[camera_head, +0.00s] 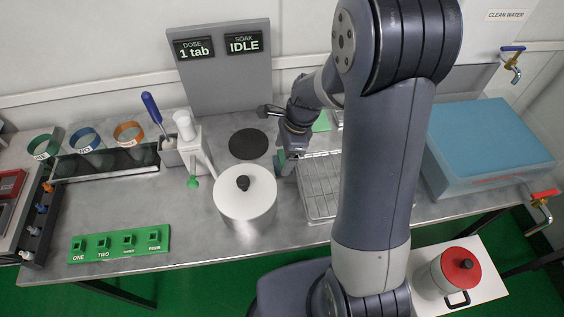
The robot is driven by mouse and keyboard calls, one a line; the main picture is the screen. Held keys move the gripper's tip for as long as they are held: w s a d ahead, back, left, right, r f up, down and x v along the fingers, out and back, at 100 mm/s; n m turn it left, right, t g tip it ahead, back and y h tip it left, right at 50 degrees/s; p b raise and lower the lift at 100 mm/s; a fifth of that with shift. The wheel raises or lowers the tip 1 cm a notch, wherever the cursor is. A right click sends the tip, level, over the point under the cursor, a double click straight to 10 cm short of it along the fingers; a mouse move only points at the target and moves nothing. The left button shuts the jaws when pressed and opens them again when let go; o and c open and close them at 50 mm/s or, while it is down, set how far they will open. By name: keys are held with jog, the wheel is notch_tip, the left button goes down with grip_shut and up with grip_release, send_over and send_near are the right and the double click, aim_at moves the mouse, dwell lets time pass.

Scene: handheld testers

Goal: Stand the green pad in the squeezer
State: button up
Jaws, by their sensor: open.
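My gripper (287,163) points down at the left edge of a wire rack, to the right of the white lidded pot. It is open. A small dark green piece (280,157) shows right at its fingers; I cannot tell whether this is the pad or part of the gripper. A flat light green piece (321,122) shows behind my wrist at the back of the rack, partly hidden by my arm; it may be the green pad. I cannot make out the squeezer for certain; my arm hides much of the bench there.
The wire rack (316,188) lies partly behind my arm. The white pot (245,205) with a black knob and a black disc (248,143) stand left of it. A blue-topped tank (490,140) fills the right. Bare bench (130,205) lies behind the green numbered block (119,254).

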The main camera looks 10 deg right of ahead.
jog(key=shift+a+f, duration=0.1)
jog(key=shift+f, duration=0.15)
jog(key=shift+c, duration=0.6)
jog(key=shift+r, duration=0.1)
jog(key=c, duration=1)
